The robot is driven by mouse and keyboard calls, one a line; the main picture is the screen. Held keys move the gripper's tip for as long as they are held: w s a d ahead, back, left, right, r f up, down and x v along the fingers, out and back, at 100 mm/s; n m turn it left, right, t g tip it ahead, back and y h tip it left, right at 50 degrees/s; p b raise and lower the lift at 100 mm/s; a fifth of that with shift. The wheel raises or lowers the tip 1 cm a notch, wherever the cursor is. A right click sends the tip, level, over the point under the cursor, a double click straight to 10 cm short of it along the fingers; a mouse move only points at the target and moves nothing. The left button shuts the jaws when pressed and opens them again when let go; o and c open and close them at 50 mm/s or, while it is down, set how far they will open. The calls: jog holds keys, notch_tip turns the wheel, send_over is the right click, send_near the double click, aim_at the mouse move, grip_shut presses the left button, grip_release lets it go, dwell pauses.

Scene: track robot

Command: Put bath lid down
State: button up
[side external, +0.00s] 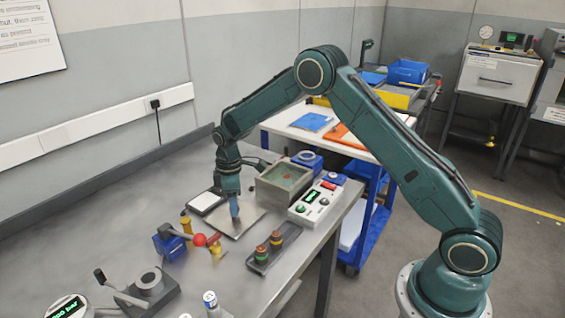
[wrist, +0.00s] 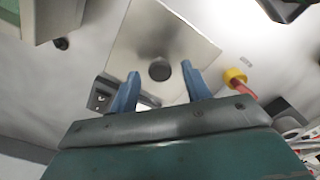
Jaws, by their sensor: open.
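The bath lid (side external: 247,218) is a flat square metal plate lying on the bench, beside the bath. In the wrist view the lid (wrist: 185,38) has a round dark knob (wrist: 160,70) at its middle. My gripper (side external: 235,211) points down over the lid. Its two blue fingers are open, with the knob showing between the fingertips in the wrist view (wrist: 160,68); I cannot tell whether they touch the lid. The bath (side external: 262,194) is a grey box, uncovered, with something reddish inside. Part of a box, likely the bath, shows at the wrist view's upper left (wrist: 45,22).
A control box (side external: 318,203) with a green display stands right of the bath. A red-knobbed lever (side external: 199,240) is left of the lid. A small scale (side external: 206,202) lies behind it.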

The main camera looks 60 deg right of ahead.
notch_tip(320, 180, up, 10)
dwell(0.5)
dwell(0.5)
jog(key=s+a+r+m+t, duration=0.1)
jog(key=s+r+m+t, duration=0.25)
jog(key=s+r, duration=1.25)
jog(key=s+m+t, duration=0.2)
jog(key=s+m, duration=0.3)
jog(key=s, duration=1.5)
jog(key=shift+s+a+f, duration=0.2)
jog(key=shift+s+a, duration=0.05)
jog(key=shift+s, duration=0.1)
